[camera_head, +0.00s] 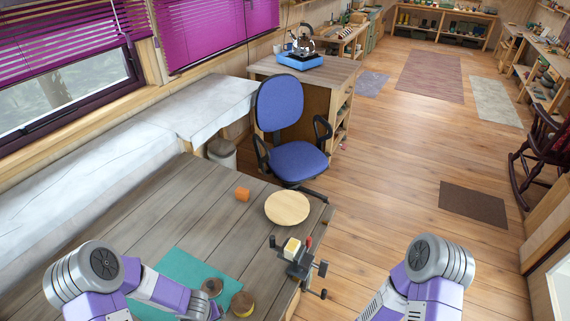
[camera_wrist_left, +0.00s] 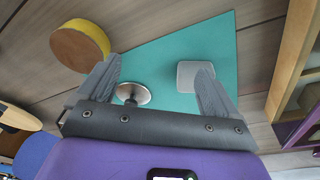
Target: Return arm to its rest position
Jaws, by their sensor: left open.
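My left gripper (camera_wrist_left: 158,66) is open in the left wrist view, its two grey fingers spread above the teal mat (camera_wrist_left: 168,50). A small round metal-rimmed piece with a dark stem (camera_wrist_left: 133,94) and a grey square piece (camera_wrist_left: 190,74) show near the fingers. Nothing is clearly held. In the head view, my left arm (camera_head: 150,284) reaches low over the wooden table (camera_head: 150,220), and the gripper's fingers cannot be made out. My right arm (camera_head: 425,275) is at the bottom right, over the floor. Its gripper is out of the frame.
Brown round pieces (camera_head: 242,304) stand at the mat's right edge. A vise (camera_head: 298,262) is at the table's right edge, with a round wooden board (camera_head: 287,208) and orange cylinder (camera_head: 243,194) behind. A blue chair (camera_head: 295,160) stands beyond.

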